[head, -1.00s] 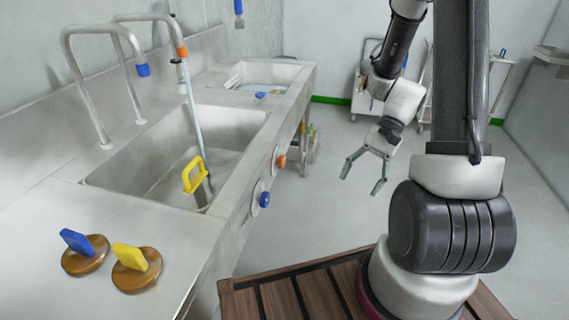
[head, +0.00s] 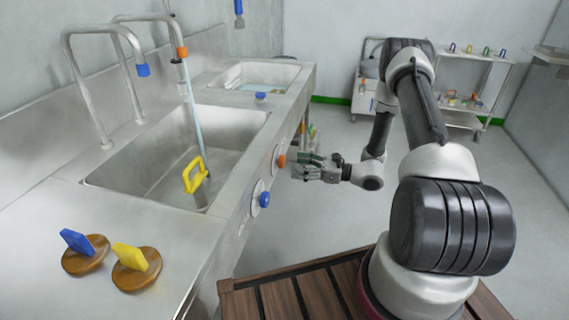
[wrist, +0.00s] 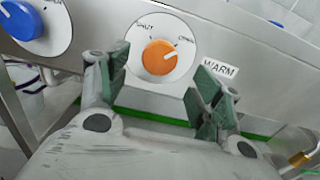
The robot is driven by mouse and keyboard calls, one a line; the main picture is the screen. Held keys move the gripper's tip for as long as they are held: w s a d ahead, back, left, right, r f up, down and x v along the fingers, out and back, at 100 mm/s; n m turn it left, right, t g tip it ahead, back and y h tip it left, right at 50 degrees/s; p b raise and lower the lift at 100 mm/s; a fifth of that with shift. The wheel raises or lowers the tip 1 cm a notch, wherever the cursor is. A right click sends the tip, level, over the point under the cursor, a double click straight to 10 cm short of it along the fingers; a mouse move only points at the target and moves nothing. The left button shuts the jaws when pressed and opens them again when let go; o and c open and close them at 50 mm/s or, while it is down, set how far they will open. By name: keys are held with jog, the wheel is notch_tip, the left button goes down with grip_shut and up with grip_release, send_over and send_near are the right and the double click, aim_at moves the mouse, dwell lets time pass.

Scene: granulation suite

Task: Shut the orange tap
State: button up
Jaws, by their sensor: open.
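The orange tap (head: 281,160) is a round knob on a white dial on the sink's front panel. In the wrist view the orange knob (wrist: 159,57) sits between the words SHUT on its left and OPEN on its right, with a WARM label (wrist: 220,69) beside the dial. Its exact setting is hard to read. My gripper (head: 302,168) is just right of the tap in the head view, pointing at the panel. In the wrist view my gripper (wrist: 163,78) is open and empty, one finger either side of the knob's lower part, with no clear contact.
A blue tap (head: 264,199) is on the same panel, nearer; it also shows in the wrist view (wrist: 30,20). A pale stream (head: 193,100) falls from the orange-banded spout (head: 182,51) into the basin (head: 150,165).

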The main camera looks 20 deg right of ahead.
aim_at(284, 162)
jog(key=x, duration=0.5)
jog(key=shift+w+a, duration=0.15)
jog(key=shift+a, duration=0.2)
jog(key=c, duration=1)
jog(key=shift+c, duration=0.2)
